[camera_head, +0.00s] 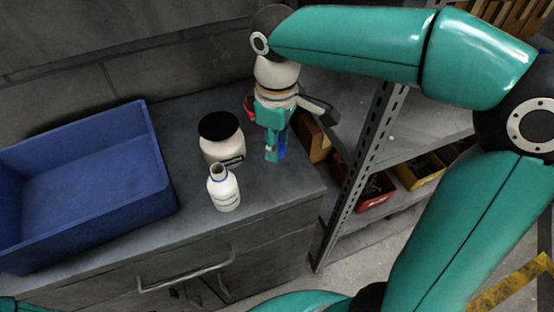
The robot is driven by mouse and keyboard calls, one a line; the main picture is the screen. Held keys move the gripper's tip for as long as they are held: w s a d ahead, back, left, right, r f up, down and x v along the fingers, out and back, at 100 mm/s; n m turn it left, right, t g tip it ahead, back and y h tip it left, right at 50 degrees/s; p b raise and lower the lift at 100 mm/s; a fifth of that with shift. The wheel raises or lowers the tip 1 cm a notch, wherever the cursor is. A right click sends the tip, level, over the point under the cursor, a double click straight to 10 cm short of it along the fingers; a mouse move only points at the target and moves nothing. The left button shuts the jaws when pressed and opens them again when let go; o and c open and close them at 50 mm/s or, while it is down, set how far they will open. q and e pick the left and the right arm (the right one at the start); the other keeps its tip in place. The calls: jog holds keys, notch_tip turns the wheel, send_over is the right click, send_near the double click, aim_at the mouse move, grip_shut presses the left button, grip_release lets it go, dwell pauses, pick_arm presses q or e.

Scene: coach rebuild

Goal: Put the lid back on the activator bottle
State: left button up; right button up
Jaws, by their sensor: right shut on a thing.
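The activator bottle (224,190) is small and white with a printed label and a blue ring at its neck. It stands upright on the grey cabinet top, its mouth uncovered. My right gripper (276,154) points down to the right of the bottle and behind it, apart from it. It is shut on a small blue thing (283,147), which looks like the lid; the fingers hide most of it. My left gripper is not in view.
A white jar (222,149) with a black lid stands just behind the bottle. A large blue bin (88,222) fills the left of the cabinet top. A metal shelf rack (356,180) with red and yellow bins stands at the right. The cabinet top's front right is clear.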

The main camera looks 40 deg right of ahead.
notch_tip(320, 180, up, 10)
jog(key=p, duration=0.1)
jog(key=shift+f, duration=0.15)
jog(key=shift+f, duration=0.1)
